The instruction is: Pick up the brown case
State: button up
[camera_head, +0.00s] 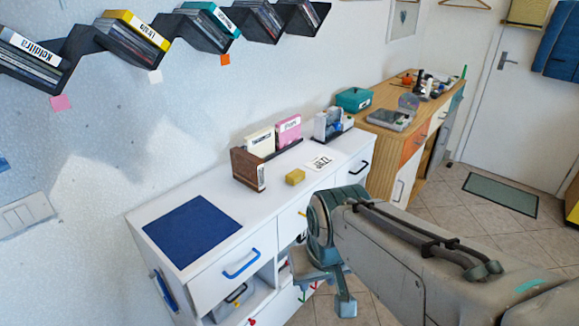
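A brown case (244,169) with a white label on its narrow end stands upright on the white cabinet. It is at the left end of a dark holder, beside a cream case (260,142) and a pink case (288,131). My gripper (326,285) is in front of the cabinet, lower than its top and to the right of the brown case, well apart from it. Its two fingers are spread and nothing shows between them. My arm reaches in from the lower right and hides part of the cabinet front.
A yellow block (295,177) and a JAZZ card (320,162) lie near the brown case. A blue mat (192,231) covers the cabinet's left end. Wall shelves (130,44) hold discs above. A wooden cabinet (411,138) stands behind at right. Tiled floor is open at right.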

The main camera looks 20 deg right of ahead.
aim_at(248, 169)
jog(key=z, duration=0.6)
jog(key=k, duration=0.8)
jog(key=z, duration=0.75)
jog(key=i, duration=1.25)
jog(key=u, duration=0.75)
jog(key=i, duration=1)
jog(key=u, duration=1.35)
jog(key=i, duration=0.4)
jog(key=u, duration=0.4)
